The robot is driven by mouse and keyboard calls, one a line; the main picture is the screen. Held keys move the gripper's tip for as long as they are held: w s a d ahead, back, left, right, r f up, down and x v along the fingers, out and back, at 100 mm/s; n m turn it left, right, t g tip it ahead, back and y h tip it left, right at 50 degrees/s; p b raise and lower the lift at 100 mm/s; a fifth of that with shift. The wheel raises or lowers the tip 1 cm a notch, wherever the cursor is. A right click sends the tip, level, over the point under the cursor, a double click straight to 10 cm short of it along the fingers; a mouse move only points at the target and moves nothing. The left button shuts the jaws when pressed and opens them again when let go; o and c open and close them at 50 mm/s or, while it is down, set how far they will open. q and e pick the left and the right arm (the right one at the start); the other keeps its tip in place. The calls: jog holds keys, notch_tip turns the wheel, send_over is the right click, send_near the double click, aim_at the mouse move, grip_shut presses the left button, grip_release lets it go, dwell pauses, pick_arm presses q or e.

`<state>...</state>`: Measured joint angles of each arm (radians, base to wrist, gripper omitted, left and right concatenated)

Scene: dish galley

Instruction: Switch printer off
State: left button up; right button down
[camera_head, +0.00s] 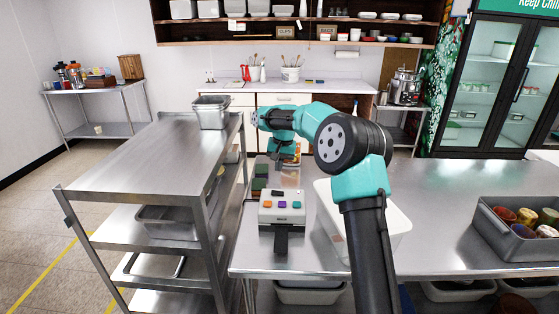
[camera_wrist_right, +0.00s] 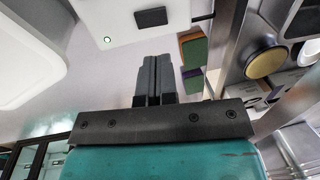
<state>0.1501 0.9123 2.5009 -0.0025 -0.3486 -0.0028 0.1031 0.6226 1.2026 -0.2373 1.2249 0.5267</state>
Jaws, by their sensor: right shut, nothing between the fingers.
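The printer (camera_head: 283,206) is a light grey box with several coloured buttons on top. It stands on the steel counter, left of the white bin. In the right wrist view the white printer body (camera_wrist_right: 125,28) shows a dark rectangular panel (camera_wrist_right: 151,17) and a small lit green light (camera_wrist_right: 107,40). My right gripper (camera_head: 285,163) is over the counter at the printer's far side. In the right wrist view its dark fingers (camera_wrist_right: 155,58) are together, empty and pointing at the printer. I cannot tell whether they touch it. My left gripper is out of view.
Green blocks (camera_head: 260,184) lie left of the printer; they also show in the right wrist view (camera_wrist_right: 193,50). A white bin (camera_head: 398,225) stands close on the right. A steel cart (camera_head: 140,165) stands left. The counter's right middle (camera_head: 440,190) is clear.

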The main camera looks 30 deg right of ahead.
aim_at(275, 192)
jog(key=f, duration=0.6)
jog(key=a+f, duration=0.1)
jog(key=f, duration=0.2)
jog(key=shift+w+f, duration=0.2)
jog(key=shift+w, duration=0.15)
